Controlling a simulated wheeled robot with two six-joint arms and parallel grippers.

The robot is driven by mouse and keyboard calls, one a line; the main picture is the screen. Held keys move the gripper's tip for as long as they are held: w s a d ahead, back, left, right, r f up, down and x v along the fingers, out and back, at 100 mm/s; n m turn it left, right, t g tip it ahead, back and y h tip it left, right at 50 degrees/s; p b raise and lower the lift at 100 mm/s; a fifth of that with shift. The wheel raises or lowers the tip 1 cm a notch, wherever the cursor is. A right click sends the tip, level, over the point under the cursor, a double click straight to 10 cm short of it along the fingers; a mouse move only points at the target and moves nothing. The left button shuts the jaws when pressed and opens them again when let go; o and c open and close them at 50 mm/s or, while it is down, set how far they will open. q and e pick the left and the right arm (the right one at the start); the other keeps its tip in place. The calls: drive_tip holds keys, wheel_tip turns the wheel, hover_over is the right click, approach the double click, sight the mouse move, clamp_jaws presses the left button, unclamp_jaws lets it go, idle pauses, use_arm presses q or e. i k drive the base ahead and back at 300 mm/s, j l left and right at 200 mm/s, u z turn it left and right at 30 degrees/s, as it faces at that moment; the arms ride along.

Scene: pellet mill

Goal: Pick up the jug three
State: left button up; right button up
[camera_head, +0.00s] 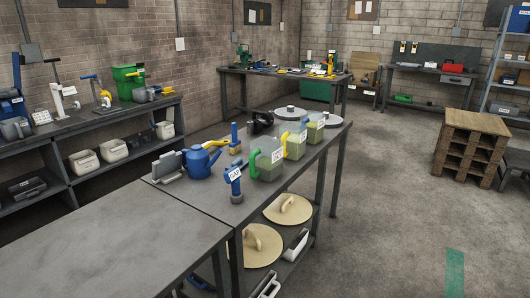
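Several translucent jugs with green contents stand upright in a row along the right edge of the middle workbench (215,200). The nearest jug (268,170) has a green handle and a white label. The middle jug (295,148) has a yellow handle and a white label. The farthest jug (315,132) is partly hidden behind the middle one. The label marks are too small to read surely, so I cannot tell which one is jug three. Neither of my grippers is in view.
A blue watering can (201,162), a blue tagged tool (235,184), a brush (234,140) and grey round lids (290,113) stand near the jugs. The bench's near part is bare. A wooden pallet stack (470,145) stands right; the floor between is clear.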

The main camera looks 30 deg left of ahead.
sight(266, 157)
drive_tip(key=i+l+u, duration=0.1)
drive_tip(key=i+u, duration=0.3)
drive_tip(key=i+l+u, duration=0.25)
drive_tip(key=i+u, duration=0.15)
drive_tip(key=i+l+u, duration=0.6)
drive_tip(key=l+u, duration=0.25)
